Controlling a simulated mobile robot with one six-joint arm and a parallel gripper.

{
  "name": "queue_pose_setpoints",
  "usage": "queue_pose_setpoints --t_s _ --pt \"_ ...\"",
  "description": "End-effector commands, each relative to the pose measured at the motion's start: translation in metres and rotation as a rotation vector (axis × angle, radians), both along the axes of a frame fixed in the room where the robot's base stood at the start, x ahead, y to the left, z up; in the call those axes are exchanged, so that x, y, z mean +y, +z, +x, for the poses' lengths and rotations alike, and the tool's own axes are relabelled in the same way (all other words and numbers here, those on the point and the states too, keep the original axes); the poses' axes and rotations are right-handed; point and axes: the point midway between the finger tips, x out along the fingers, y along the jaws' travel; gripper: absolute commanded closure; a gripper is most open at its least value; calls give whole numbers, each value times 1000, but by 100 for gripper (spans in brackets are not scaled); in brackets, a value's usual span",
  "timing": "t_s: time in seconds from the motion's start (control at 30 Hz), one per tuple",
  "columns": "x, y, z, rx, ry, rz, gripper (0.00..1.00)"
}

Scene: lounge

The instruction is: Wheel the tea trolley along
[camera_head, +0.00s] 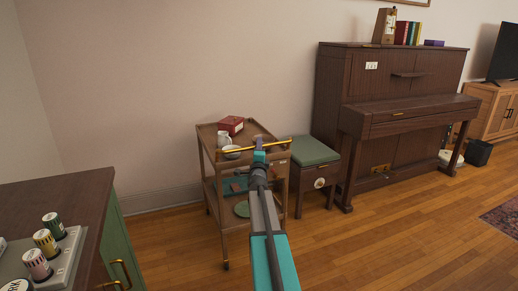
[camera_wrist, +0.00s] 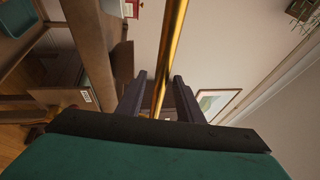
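The tea trolley (camera_head: 208,135) is a brown wooden cart with a gold handle bar (camera_head: 236,151) along its near side. It stands against the wall, left of a stool. On its top are a red box (camera_head: 231,124), a white jug (camera_head: 224,138) and a white bowl (camera_head: 232,153). A green round thing (camera_head: 242,209) lies on the lower shelf. My gripper (camera_head: 259,155) is at the handle bar. In the wrist view the gold bar (camera_wrist: 173,50) passes between the fingers of my gripper (camera_wrist: 160,76); they are apart, with a gap beside the bar.
A stool with a green seat (camera_head: 313,152) stands close to the trolley's right, before a dark piano (camera_head: 390,105). A green cabinet with a dark top (camera_head: 75,200) is at the left front. Wooden floor (camera_head: 390,235) is clear at the right, up to a rug (camera_head: 503,220).

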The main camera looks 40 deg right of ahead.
Motion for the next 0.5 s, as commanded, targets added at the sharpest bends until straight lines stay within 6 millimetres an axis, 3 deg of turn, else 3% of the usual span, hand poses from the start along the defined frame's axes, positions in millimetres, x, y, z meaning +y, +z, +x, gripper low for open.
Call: queue_pose_setpoints --t_s 0.13,0.3,0.5 --pt "0 0 0 0 0 0 70" --pt "0 0 0 0 0 0 99" --pt "0 0 0 0 0 0 100"
